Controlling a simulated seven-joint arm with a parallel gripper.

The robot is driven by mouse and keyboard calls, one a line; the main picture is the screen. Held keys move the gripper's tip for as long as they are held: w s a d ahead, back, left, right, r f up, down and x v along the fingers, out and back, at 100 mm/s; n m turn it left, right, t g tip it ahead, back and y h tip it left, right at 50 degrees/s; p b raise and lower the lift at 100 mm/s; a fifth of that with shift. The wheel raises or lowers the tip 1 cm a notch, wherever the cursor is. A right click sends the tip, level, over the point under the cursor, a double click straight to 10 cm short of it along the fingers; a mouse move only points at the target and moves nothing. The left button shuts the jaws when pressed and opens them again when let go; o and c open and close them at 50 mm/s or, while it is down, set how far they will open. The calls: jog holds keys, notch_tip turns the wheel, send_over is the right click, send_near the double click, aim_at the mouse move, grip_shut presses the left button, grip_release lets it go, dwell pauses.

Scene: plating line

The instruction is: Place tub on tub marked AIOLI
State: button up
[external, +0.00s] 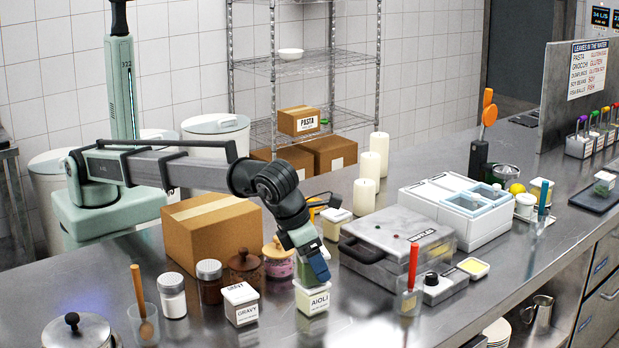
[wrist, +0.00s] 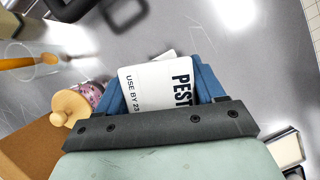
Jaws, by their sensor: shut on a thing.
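My gripper (external: 313,268) is shut on a white-lidded tub (wrist: 155,88); its lid reads "PEST" before my finger hides the rest. In the wrist view the lid lies between my two blue fingers. In the external view my fingers mostly hide the held tub, directly above the tub marked AIOLI (external: 317,303). The AIOLI tub stands upright on the steel counter near its front. A white edge beyond the held lid in the wrist view may be the AIOLI tub's lid. I cannot tell whether the two tubs touch.
A grey press (external: 398,245) and a cup with a red-handled tool (external: 411,285) stand to the right. The counter in front is clear.

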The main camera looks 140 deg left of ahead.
jog(key=shift+f, duration=0.15)
jog(key=o, duration=1.2)
jog(key=v, duration=1.2)
jog(key=shift+s, duration=0.1)
